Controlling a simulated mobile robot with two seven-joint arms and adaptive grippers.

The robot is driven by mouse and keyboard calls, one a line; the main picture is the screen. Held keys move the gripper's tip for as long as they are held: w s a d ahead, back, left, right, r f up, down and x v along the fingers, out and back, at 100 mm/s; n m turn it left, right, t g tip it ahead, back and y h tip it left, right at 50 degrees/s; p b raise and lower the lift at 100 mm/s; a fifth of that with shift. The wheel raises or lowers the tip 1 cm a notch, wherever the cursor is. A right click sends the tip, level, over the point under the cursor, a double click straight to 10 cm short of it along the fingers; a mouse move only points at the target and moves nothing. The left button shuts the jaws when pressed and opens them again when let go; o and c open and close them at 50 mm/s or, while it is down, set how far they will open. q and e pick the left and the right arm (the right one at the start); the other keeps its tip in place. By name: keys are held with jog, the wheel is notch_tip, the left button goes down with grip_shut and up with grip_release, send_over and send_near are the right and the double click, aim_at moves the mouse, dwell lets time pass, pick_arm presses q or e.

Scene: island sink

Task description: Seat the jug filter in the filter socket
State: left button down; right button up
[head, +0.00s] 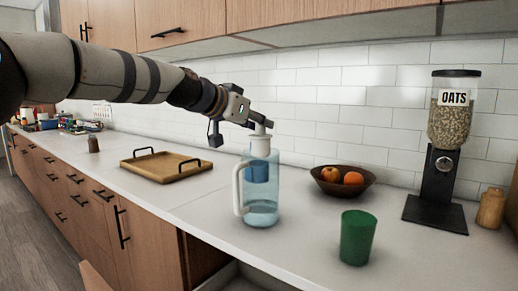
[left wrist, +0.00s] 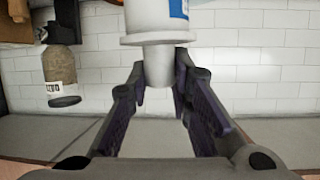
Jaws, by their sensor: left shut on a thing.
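The jug filter (head: 260,145) is a white, round piece with a narrow stem at its top. My left gripper (head: 262,122) is shut on that stem from above. In the left wrist view the two fingers (left wrist: 160,85) flank the stem of the filter (left wrist: 158,27), whose wider body carries a blue patch. The clear blue jug (head: 263,200) stands upright on the counter with a white handle and some water low inside. The filter is upright at the jug's mouth. A blue part (head: 257,172), likely the filter socket, shows inside; how deep the filter sits is unclear.
A green cup (head: 357,238) stands in front right of the jug. A fruit bowl (head: 342,183) is behind right, and an oats dispenser (head: 448,150) stands farther right. A wooden tray (head: 164,171) lies left, with free counter between it and the jug.

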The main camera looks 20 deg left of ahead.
aim_at(258, 149)
pick_arm(q)
jog(key=shift+g, duration=0.3)
jog(key=f, duration=0.2)
jog(key=w+f+b, duration=0.1)
jog(key=f, duration=0.2)
jog(key=w+a+f+b, duration=0.1)
jog(key=f, duration=0.2)
jog(key=shift+w+a+f, duration=0.1)
jog(key=shift+f, duration=0.15)
jog(key=shift+s+r, duration=0.35)
jog(key=shift+r, duration=0.1)
jog(key=c, duration=1.5)
grip_release()
jog(key=shift+w, duration=0.1)
jog(key=shift+o, duration=0.2)
jog(key=shift+w, duration=0.1)
jog(key=shift+r, duration=0.1)
pick_arm(e)
jog(key=shift+s+f+g, duration=0.5)
jog(key=shift+s+f, duration=0.55)
jog(key=shift+f, duration=0.15)
pick_arm(q)
jog(key=shift+r, duration=0.1)
